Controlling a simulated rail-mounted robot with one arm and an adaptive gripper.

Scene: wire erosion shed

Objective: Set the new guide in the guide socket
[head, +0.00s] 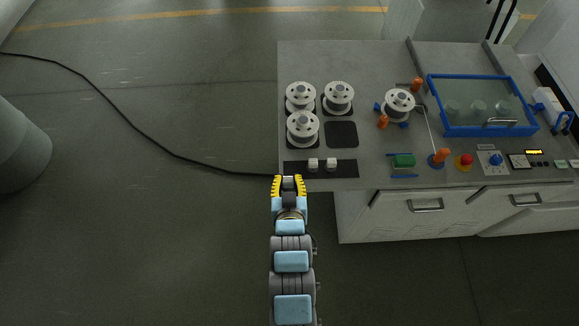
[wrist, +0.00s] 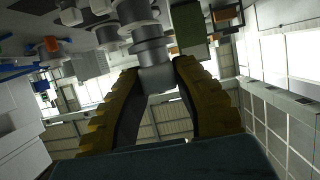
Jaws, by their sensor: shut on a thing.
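My gripper (head: 289,181) is at the front left corner of the bench, left of two small white guides (head: 322,164) on a dark strip. In the wrist view its yellow fingers (wrist: 155,75) are closed on a small pale grey block, the guide (wrist: 157,79). A grey cylindrical part (wrist: 149,50) shows just beyond the block; I cannot tell whether it belongs to it. In the head view the fingers mostly hide the held guide. I cannot make out with certainty which fitting is the guide socket.
White spools (head: 338,96) stand on dark pads at the bench's left; one pad (head: 341,134) is empty. Another spool (head: 399,103) sits among orange and blue fittings. A green block (head: 403,160), an orange-handled lever (head: 440,157) and a blue-framed tank (head: 434,108) stand to the right.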

